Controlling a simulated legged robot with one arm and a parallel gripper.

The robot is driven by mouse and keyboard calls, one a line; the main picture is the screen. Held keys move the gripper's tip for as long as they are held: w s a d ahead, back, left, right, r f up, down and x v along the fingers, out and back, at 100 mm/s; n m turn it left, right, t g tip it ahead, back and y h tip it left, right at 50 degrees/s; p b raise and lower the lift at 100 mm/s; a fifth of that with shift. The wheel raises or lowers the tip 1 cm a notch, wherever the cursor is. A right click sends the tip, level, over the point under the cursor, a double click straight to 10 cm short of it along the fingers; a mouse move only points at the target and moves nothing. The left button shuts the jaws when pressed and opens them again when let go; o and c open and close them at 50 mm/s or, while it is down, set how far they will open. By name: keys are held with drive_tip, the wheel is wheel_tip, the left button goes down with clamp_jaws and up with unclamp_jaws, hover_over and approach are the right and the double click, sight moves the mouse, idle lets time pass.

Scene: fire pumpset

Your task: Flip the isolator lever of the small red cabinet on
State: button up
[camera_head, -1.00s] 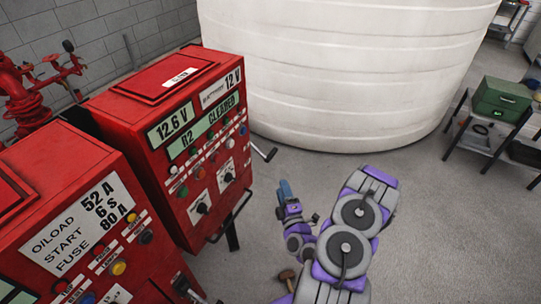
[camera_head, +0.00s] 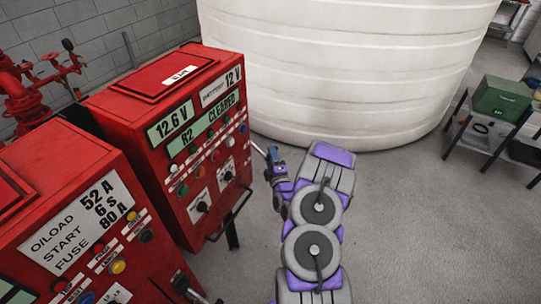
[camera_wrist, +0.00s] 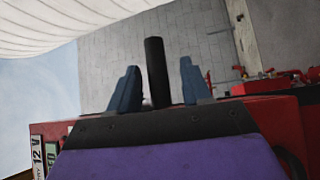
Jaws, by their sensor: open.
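The small red cabinet (camera_head: 190,145) stands left of centre in the head view, its panel reading 12.6 V, 12 V, R2 and CLEARED. Its isolator lever (camera_head: 258,149) sticks out from the right side, partly hidden by my gripper. My gripper (camera_head: 273,157) is beside that right side, at the lever. In the wrist view my gripper (camera_wrist: 160,88) is open, and the dark lever handle (camera_wrist: 155,70) stands between its two blue fingers, with space visible on both sides.
A larger red cabinet (camera_head: 75,215) stands at the front left. A big white tank (camera_head: 345,70) stands behind. A shelf with a green box (camera_head: 502,97) is at the right. Red pipework (camera_head: 35,85) is at the back left. The grey floor (camera_head: 420,220) at right is clear.

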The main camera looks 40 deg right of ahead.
drive_tip(key=shift+x, duration=0.8)
clamp_jaws()
